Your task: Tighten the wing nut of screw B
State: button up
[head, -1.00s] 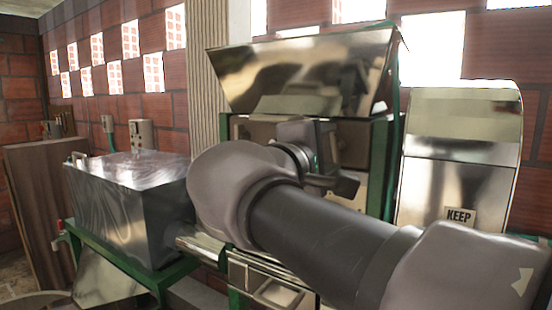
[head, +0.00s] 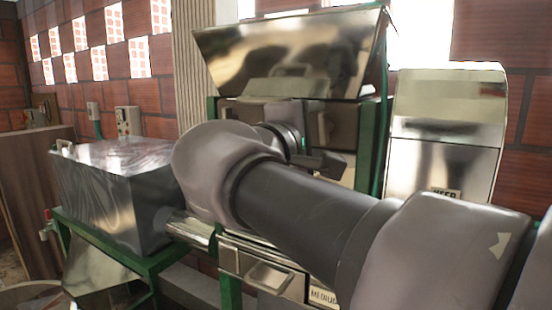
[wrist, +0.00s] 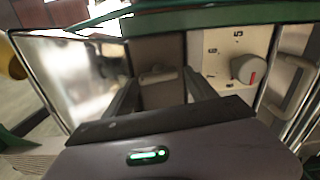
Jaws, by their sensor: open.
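My gripper (wrist: 156,80) shows in the wrist view with two dark fingers spread apart and nothing seen held between them. It faces a brownish metal panel (wrist: 160,52) of the machine. A small pale detail sits on that panel between the fingers, too small to identify. In the head view my gripper (head: 322,163) is in front of the green-framed machine (head: 367,150), below its metal hopper (head: 280,55), partly hidden by my arm. I cannot make out screw B or its wing nut in either view.
A cream dial plate with numbers (wrist: 220,60) and a grey knob (wrist: 246,69) is right of the fingers. A metal box (head: 115,195) stands on a green frame at left. A tall metal cover (head: 447,130) stands at right. My arm fills the lower right.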

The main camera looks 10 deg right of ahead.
jog(key=shift+r+p, duration=0.25)
jog(key=shift+p, duration=0.05)
